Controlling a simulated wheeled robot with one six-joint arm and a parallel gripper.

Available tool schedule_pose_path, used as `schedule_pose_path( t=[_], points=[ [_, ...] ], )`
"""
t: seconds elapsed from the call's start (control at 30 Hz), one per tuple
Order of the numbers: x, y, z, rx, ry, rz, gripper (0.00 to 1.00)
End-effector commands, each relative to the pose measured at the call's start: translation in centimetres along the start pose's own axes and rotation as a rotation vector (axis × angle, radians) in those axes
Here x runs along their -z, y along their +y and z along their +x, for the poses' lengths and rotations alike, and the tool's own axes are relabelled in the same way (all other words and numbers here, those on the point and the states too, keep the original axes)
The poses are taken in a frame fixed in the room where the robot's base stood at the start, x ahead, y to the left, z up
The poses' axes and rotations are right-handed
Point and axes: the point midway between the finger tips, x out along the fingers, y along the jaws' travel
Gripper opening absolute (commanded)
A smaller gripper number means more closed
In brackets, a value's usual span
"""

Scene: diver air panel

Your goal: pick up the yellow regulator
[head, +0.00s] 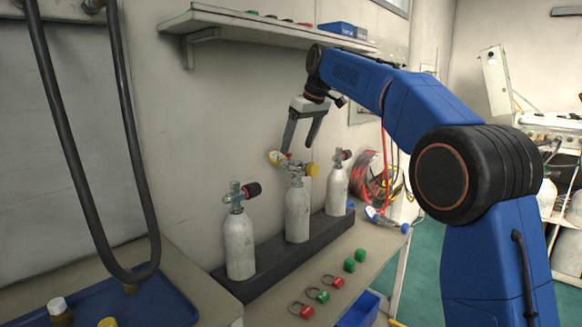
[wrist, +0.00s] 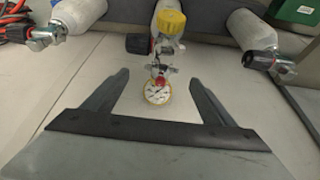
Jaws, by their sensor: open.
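The yellow regulator has a yellow knob (head: 311,169) and a yellow-rimmed gauge (head: 277,158). It sits on top of the middle white cylinder (head: 297,210). In the wrist view its yellow cap (wrist: 170,22) is at the top centre, and its gauge (wrist: 157,90) appears between my fingers. My gripper (head: 300,146) is open and empty, pointing down just above the regulator, with one fingertip close to the gauge in the head view. Both fingers (wrist: 160,77) show in the wrist view, spread apart. I cannot tell whether a finger touches the gauge.
Cylinders with other regulators stand left (head: 239,245) and right (head: 337,187) in the dark rack (head: 262,262). A blue-ended regulator (head: 385,219), padlocks (head: 318,294) and green blocks (head: 355,258) lie on the bench. A shelf (head: 270,30) overhangs the wall above. A blue tray (head: 160,300) is front left.

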Motion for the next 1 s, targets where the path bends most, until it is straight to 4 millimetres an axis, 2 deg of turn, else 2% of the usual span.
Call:
schedule_pose_path(
  t=[0.1,0.37,0.7,0.97,1.0],
  points=[
    [0.0,0.0,1.3,0.000,0.000,0.000,0.78],
    [0.0,-0.1,2.5,0.000,0.000,0.000,0.78],
    [0.2,-0.4,6.7,0.001,-0.001,0.000,0.78],
    [0.2,-0.3,7.1,0.000,0.000,0.000,0.78],
    [0.2,-0.3,7.1,0.000,0.000,0.000,0.71]
  ],
)
